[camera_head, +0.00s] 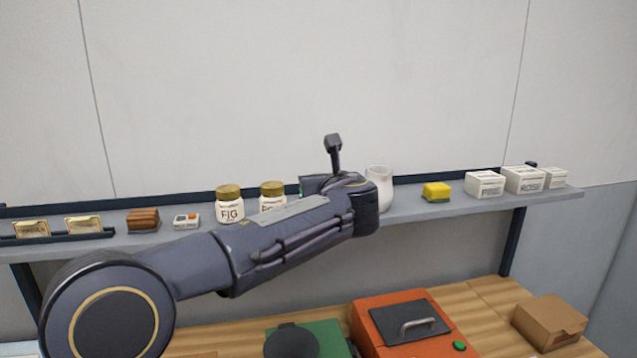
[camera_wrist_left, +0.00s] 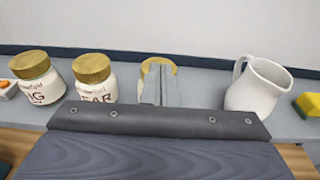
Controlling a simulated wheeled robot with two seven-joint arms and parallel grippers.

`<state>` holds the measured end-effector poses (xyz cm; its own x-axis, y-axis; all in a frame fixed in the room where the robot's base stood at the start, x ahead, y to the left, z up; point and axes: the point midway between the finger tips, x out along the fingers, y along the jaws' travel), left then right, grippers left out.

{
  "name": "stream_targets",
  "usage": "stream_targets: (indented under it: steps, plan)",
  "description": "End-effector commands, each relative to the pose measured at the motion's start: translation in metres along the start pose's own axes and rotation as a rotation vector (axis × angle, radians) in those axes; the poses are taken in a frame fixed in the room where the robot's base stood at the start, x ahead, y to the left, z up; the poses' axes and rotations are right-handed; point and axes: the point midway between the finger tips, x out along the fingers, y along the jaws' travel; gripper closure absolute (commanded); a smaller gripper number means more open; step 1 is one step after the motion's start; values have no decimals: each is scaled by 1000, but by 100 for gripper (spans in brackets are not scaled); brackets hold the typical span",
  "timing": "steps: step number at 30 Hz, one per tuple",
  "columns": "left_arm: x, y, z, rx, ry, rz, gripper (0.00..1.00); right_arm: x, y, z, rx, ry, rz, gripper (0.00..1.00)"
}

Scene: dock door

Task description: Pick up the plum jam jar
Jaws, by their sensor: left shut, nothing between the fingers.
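Three jars with gold lids stand in a row on the grey shelf (camera_head: 415,210). One is labelled FIG (camera_head: 230,207); beside it is one whose label ends in EAR (camera_wrist_left: 94,82). In the left wrist view, the third jar (camera_wrist_left: 147,67) shows mostly as a gold lid behind my fingers. Its label is hidden, so I cannot read whether it is plum. My left gripper (camera_wrist_left: 161,84) is shut and empty in front of this jar; I cannot tell whether it touches. In the head view my wrist hides the third jar and my fingers. My right gripper is not in view.
A white pitcher (camera_wrist_left: 257,86) stands right of the third jar, then a yellow sponge (camera_head: 436,192) and several white boxes (camera_head: 524,180). A wooden block (camera_head: 143,220) and gold-coloured packs (camera_head: 84,225) are at left. Below, the bench holds an orange machine (camera_head: 376,345) and a cardboard box (camera_head: 549,322).

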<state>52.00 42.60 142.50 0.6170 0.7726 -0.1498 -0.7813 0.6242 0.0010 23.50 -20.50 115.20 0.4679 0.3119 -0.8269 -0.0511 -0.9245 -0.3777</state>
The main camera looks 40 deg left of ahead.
Motion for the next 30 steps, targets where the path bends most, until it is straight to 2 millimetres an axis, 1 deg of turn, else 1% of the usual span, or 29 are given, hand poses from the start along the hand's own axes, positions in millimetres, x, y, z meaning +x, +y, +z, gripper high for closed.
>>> stream_targets:
  steps: [1, 4, 6, 9, 20, 23, 27, 30]
  plan:
    - [9, 0, 2, 1, 1, 4, 100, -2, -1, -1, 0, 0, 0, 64]
    - [22, 0, 4, 1, 0, 2, 100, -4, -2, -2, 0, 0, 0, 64]
    - [23, 0, -5, 2, 2, -1, 100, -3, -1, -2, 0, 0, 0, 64]
    - [24, 0, -12, -1, 0, -1, 100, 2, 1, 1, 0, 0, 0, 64]
    - [24, 0, -17, 2, 8, 1, 100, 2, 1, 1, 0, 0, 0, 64]
    - [15, -1, -20, 2, 10, -1, 100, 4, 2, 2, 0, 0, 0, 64]
    - [-6, -1, -24, 3, 10, -1, 100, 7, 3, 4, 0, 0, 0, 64]
    - [-14, 0, -24, 4, 9, 2, 100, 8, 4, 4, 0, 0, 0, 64]
